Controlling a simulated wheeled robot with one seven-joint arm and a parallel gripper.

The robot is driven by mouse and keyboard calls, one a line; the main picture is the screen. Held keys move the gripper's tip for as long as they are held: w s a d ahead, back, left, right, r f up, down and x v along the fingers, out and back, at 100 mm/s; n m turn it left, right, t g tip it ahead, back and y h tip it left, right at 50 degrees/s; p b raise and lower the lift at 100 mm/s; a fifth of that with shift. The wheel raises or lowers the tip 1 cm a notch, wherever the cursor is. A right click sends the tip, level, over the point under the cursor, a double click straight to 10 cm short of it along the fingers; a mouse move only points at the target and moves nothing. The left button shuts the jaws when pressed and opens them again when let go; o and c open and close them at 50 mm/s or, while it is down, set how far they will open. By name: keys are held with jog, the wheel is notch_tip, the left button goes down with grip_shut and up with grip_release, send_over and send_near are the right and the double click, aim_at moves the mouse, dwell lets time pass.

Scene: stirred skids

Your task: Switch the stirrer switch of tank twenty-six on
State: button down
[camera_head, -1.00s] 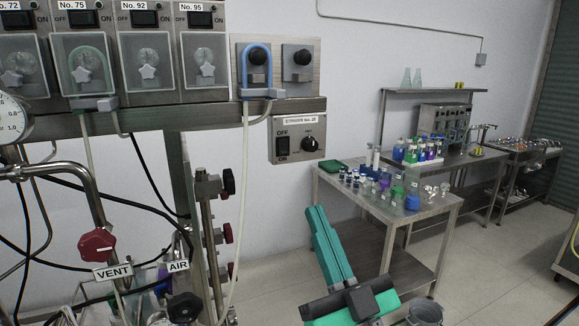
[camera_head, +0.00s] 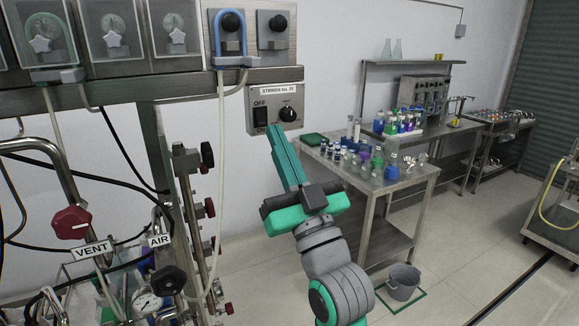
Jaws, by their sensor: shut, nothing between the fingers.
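The stirrer box (camera_head: 263,113) hangs under the right end of the steel rail, with a label that seems to read "STIRRER No. 26", its last digits blurred. On its face are a black rocker switch (camera_head: 260,117) marked OFF above and ON below, and a round black knob (camera_head: 288,114) to its right. My gripper (camera_head: 277,133) is shut and empty, its green fingers pointing up. In the picture its tips overlap the lower edge of the box, just below and right of the switch. I cannot tell whether they touch it. The switch is not covered.
Clear-covered switch units and a blue padlock loop (camera_head: 231,35) are above the rail. A red VENT valve (camera_head: 72,222), pipes and hoses crowd the left. A steel table (camera_head: 397,186) with bottles stands right of my arm, a grey bucket (camera_head: 403,281) below it.

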jog(key=shift+w+a+f, duration=0.1)
jog(key=shift+w+a, duration=0.15)
jog(key=shift+w, duration=0.4)
jog(key=shift+w+a+f, duration=0.1)
jog(key=shift+w+a, duration=0.2)
jog(key=shift+w, duration=0.35)
jog(key=shift+w+a, duration=0.25)
jog(key=shift+w, duration=0.4)
jog(key=shift+w+a+f, duration=0.1)
jog(key=shift+w, duration=0.2)
jog(key=shift+s, duration=0.2)
send_near(261, 121)
jog(key=v, duration=0.7)
jog(key=shift+w+f, duration=0.1)
jog(key=shift+f, duration=0.05)
